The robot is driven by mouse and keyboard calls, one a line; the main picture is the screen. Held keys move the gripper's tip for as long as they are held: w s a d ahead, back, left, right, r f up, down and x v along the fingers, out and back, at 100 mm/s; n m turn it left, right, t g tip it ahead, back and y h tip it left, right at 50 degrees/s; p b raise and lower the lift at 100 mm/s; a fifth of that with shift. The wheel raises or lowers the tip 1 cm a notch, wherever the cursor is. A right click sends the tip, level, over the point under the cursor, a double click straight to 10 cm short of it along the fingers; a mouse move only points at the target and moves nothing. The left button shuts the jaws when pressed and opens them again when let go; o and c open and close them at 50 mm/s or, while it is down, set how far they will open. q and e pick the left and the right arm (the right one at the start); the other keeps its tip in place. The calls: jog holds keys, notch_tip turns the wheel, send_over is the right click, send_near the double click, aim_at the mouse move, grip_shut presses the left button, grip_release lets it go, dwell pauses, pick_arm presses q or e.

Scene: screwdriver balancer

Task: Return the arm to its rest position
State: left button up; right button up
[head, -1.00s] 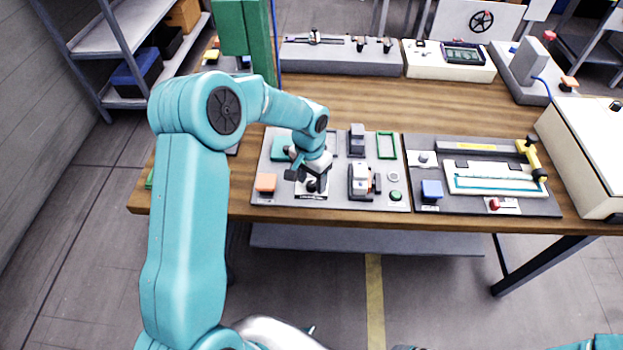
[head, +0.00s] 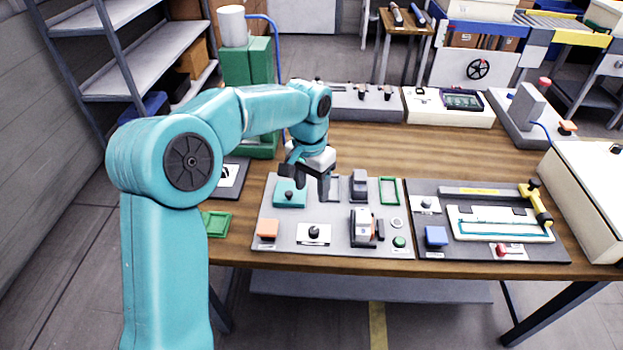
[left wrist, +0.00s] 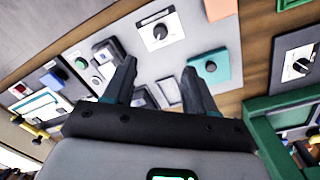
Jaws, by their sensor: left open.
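My left gripper (head: 306,180) hangs from the teal left arm (head: 245,115) above the back of the grey panel (head: 275,238) on the wooden table. In the left wrist view its two fingers (left wrist: 158,88) are apart with nothing between them. The panel below carries a teal block with a knob (head: 289,196), an orange block (head: 267,229) and a black knob on a white plate (head: 314,233). The gripper appears to be above the panel and not holding any part of it. My right gripper is not in view.
A green machine (head: 248,65) stands behind my arm at the left. Grey and white boxes (head: 448,107) line the back edge. A white case (head: 590,190) stands at the right. Bare wood (head: 420,150) lies between.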

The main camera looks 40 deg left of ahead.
pick_arm(q)
jog(key=shift+r, duration=1)
jog(key=shift+s+f, duration=0.1)
